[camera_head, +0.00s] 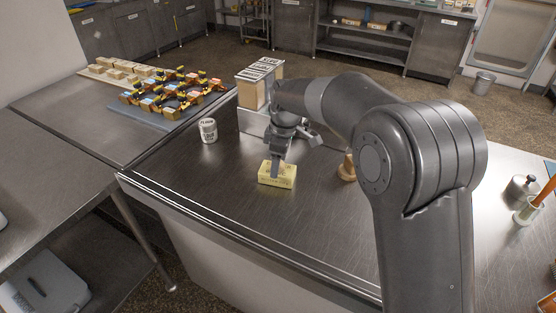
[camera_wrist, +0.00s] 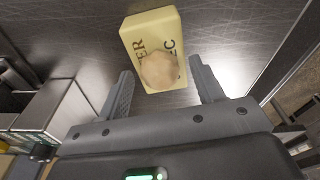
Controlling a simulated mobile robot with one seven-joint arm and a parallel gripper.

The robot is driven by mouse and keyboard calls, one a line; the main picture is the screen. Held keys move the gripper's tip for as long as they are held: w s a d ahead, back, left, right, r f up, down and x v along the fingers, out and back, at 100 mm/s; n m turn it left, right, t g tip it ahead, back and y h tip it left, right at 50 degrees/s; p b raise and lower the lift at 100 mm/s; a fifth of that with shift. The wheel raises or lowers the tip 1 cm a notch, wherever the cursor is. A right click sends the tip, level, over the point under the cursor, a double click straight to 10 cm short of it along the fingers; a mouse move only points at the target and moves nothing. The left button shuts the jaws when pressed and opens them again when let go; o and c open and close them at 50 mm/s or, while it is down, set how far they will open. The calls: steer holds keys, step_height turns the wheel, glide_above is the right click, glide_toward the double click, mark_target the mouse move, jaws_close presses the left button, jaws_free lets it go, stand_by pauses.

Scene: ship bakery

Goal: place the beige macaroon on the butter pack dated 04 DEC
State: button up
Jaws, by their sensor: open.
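The pale yellow butter pack (camera_head: 283,176) lies on the steel counter in the head view. The pack (camera_wrist: 139,30) also shows in the wrist view, with parts of its dark print readable, including "EC"; the day number is covered or unreadable. The beige macaroon (camera_wrist: 159,71) appears to lie on the pack's top face, toward the edge nearest my gripper. My gripper (camera_wrist: 159,68) is open, one finger to each side of the macaroon, with gaps visible. In the head view my gripper (camera_head: 276,168) is low over the pack and the macaroon cannot be made out.
A white labelled can (camera_head: 208,130) stands left of the pack. A box with a striped top (camera_head: 258,85) stands behind. A brown wooden object (camera_head: 347,168) is right of the pack, partly behind my arm. Front-left counter is clear.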

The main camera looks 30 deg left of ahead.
mark_target(283, 164)
step_height(283, 164, up, 12)
steer(key=d, duration=0.1)
steer(key=shift+w+d+r, duration=0.15)
steer(key=shift+w+d, duration=0.05)
stand_by(0.3)
steer(key=s+d+r+m+t, duration=0.1)
steer(key=s+d+r+m, duration=0.15)
steer(key=d, duration=0.65)
steer(key=s+d+r+m+t, duration=0.15)
steer(key=d+m, duration=0.25)
steer(key=d, duration=0.5)
steer(key=s+d+r+m+t, duration=0.1)
steer(key=d+r+m, duration=0.25)
steer(key=d, duration=0.55)
steer(key=s+d+f+m, duration=0.2)
steer(key=s+d+m, duration=0.1)
steer(key=s+d, duration=0.2)
steer(key=s+d+f+m+t+h, duration=0.1)
steer(key=s+d+f+m, duration=0.2)
steer(key=s+d, duration=0.3)
steer(key=s+d+f+m+t, duration=0.1)
steer(key=s+d+f+m, duration=0.2)
steer(key=s+d+m, duration=0.2)
steer(key=shift+s+d+f, duration=0.15)
steer(key=shift+s+d, duration=0.05)
steer(key=shift+d, duration=0.5)
steer(key=shift+t, duration=0.25)
